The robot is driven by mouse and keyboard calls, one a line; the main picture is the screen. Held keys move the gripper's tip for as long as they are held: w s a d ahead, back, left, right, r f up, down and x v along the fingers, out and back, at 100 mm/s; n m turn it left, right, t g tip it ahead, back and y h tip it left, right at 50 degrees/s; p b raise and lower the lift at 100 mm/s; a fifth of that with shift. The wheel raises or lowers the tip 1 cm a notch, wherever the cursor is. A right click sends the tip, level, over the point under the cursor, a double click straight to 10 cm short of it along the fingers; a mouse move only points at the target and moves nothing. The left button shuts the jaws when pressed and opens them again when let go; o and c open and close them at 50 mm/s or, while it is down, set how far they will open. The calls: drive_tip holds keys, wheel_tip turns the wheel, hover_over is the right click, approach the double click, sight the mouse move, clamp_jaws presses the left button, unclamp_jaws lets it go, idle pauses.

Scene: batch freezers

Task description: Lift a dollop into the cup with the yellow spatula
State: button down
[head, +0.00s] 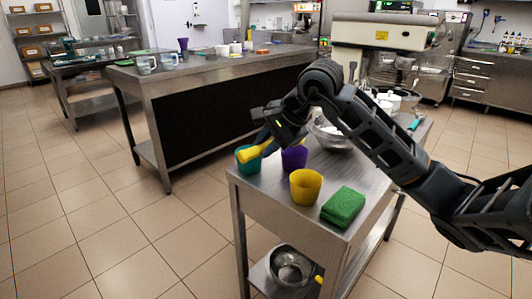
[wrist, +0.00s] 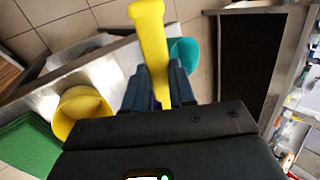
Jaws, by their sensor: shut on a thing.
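My gripper (head: 275,138) is shut on the yellow spatula (head: 252,153). In the wrist view the spatula (wrist: 150,45) sticks out between the fingers (wrist: 160,88). In the head view it overlaps the teal cup (head: 247,165) at the cart's left corner; I cannot tell its height above the rim. No dollop shows on the visible part of the spatula. A purple cup (head: 294,158) and a yellow cup (head: 305,188) stand to the right. The teal cup (wrist: 186,53) and yellow cup (wrist: 80,112) also show in the wrist view. A metal bowl (head: 331,138) with white contents stands behind, partly hidden by my arm.
A green sponge block (head: 343,206) lies on the steel cart (head: 275,197), right of the yellow cup. Another metal bowl (head: 291,267) sits on the lower shelf. A long steel table (head: 200,73) with mugs stands behind. The floor at left is clear.

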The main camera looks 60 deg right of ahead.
drive_tip(key=shift+s+a+f+t+h+b, duration=0.2)
drive_tip(key=shift+t+b, duration=0.5)
drive_tip(key=shift+b, duration=1.65)
drive_tip(key=shift+s+d+f+t+h+b, duration=0.2)
drive_tip(key=shift+t+b, duration=0.5)
drive_tip(key=shift+b, duration=1.7)
drive_tip(key=shift+s+a+f+t+h+b, duration=0.2)
drive_tip(key=shift+t+b, duration=0.5)
drive_tip(key=shift+b, duration=1.65)
drive_tip(key=t+b, duration=0.1)
drive_tip(key=b, duration=0.5)
drive_tip(key=f+t+h+b, duration=0.1)
drive_tip(key=t+b, duration=0.1)
drive_tip(key=b, duration=0.4)
drive_tip(key=shift+s+f+n+t+b, duration=0.1)
drive_tip(key=shift+f+n+t+b, duration=0.1)
drive_tip(key=shift+n+t+b, duration=0.15)
drive_tip(key=shift+r+t+b, duration=0.15)
drive_tip(key=shift+t+b, duration=0.1)
drive_tip(key=shift+b, duration=0.5)
